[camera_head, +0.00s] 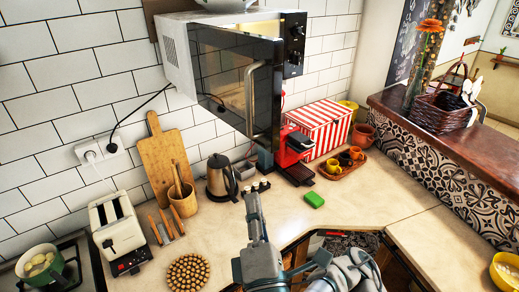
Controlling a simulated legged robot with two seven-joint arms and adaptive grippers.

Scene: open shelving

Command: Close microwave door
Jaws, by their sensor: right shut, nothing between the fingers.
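The microwave (175,55) is mounted high on the tiled wall at the upper middle. Its dark glass door (222,85) stands partly open and swung out from the body. The vertical door handle (250,95) is on the door's right part, near its free edge. The control panel (294,45) is at the microwave's right side. My right gripper (257,187) is below the door in the picture, apart from the handle, pointing up and away from me. It is shut and empty. My left gripper is not in view.
A kettle (219,178) stands left of my right gripper, and a red coffee machine (290,148) right of it. A green sponge (314,200) lies on the counter (365,205). A toaster (117,230) and a cutting board (162,155) are farther left. The right counter is mostly clear.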

